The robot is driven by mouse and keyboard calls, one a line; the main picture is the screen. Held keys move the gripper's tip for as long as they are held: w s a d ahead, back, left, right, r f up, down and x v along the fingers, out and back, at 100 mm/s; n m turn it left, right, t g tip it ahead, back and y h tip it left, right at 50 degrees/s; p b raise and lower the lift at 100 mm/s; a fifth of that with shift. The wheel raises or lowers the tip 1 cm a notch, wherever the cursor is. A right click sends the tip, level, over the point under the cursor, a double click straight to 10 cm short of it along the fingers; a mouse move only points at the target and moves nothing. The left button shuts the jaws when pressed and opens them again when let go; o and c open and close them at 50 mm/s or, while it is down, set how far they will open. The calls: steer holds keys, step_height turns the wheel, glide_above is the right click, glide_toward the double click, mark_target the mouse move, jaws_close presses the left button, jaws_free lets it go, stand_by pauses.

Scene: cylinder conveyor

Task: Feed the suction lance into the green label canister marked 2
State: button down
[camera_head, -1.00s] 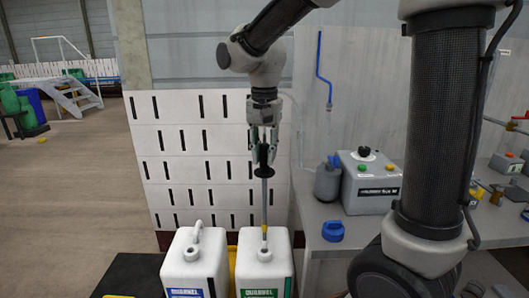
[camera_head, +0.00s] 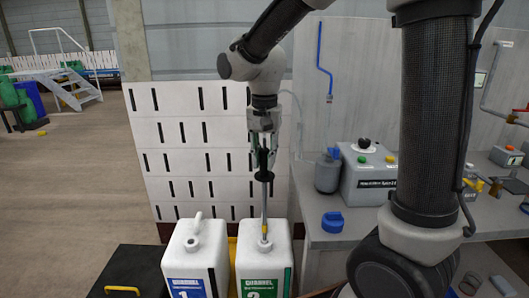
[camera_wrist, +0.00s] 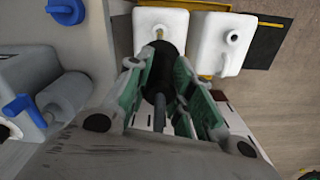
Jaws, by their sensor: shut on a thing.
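My gripper (camera_head: 264,152) is shut on the suction lance (camera_head: 264,205), which hangs upright with its black collar just below the fingers. The lance is a thin grey rod with a yellow band low down. Its lower end meets the mouth of the white canister with the green label marked 2 (camera_head: 277,256); I cannot tell how far inside it is. In the wrist view, the gripper (camera_wrist: 170,100) holds the black part of the lance (camera_wrist: 160,72), and its far end shows over the green label canister's top (camera_wrist: 180,25).
A second white canister, with a blue label marked 1 (camera_head: 183,268), stands close on the left. A grey bench (camera_head: 350,222) on the right holds a blue cap (camera_head: 332,222), a grey bottle (camera_head: 327,172) and a grey box (camera_head: 368,178). A white slotted panel (camera_head: 180,150) stands behind.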

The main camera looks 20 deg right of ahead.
mark_target(265, 175)
steer(key=shift+f, duration=1.1)
steer(key=shift+f, duration=0.1)
steer(key=shift+f, duration=2.9)
steer(key=shift+f, duration=0.15)
steer(key=shift+f, duration=2.9)
steer(key=shift+f, duration=3)
steer(key=shift+f, duration=1.95)
